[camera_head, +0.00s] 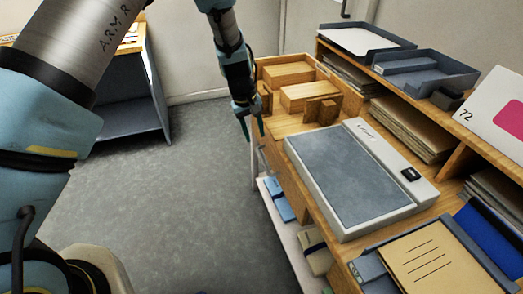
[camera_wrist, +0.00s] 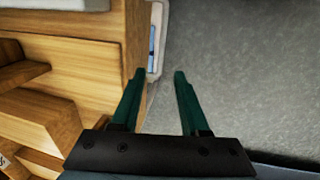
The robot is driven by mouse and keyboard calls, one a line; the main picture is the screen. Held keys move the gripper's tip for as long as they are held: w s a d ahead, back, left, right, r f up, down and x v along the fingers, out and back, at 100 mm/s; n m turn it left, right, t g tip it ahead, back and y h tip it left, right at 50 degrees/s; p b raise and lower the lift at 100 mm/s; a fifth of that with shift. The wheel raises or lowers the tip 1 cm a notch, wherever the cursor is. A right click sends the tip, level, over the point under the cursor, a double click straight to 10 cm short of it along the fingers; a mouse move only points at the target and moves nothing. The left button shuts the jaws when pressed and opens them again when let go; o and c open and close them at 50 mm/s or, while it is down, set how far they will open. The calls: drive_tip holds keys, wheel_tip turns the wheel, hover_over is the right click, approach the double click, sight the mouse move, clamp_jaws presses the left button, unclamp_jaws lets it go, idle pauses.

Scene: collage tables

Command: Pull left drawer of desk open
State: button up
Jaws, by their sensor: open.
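The wooden desk (camera_head: 287,124) runs along the right side of the head view, its front facing left toward the open floor. Its front is seen very steeply, so I cannot clearly make out the left drawer or its handle. My gripper (camera_head: 253,128) hangs by the desk's far front edge, fingers pointing down. In the wrist view my gripper (camera_wrist: 159,75) is open with nothing between its green fingers. The left finger lies near or over the desk's front edge (camera_wrist: 133,45), and the right finger is over floor; I cannot tell whether anything touches.
A grey-topped device (camera_head: 345,170), wooden blocks (camera_head: 308,95) and a folder tray (camera_head: 430,262) sit on the desk. A low shelf (camera_head: 297,225) with blue items is below its front. Grey floor (camera_head: 180,190) is clear to the left, before another cabinet (camera_head: 130,95).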

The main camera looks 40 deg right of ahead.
sight(260, 156)
drive_tip(key=f, duration=0.3)
drive_tip(key=d+f+p, duration=0.1)
drive_tip(key=f, duration=0.5)
drive_tip(key=shift+s+d+p, duration=0.25)
drive_tip(key=shift+p, duration=0.15)
clamp_jaws()
idle(0.9)
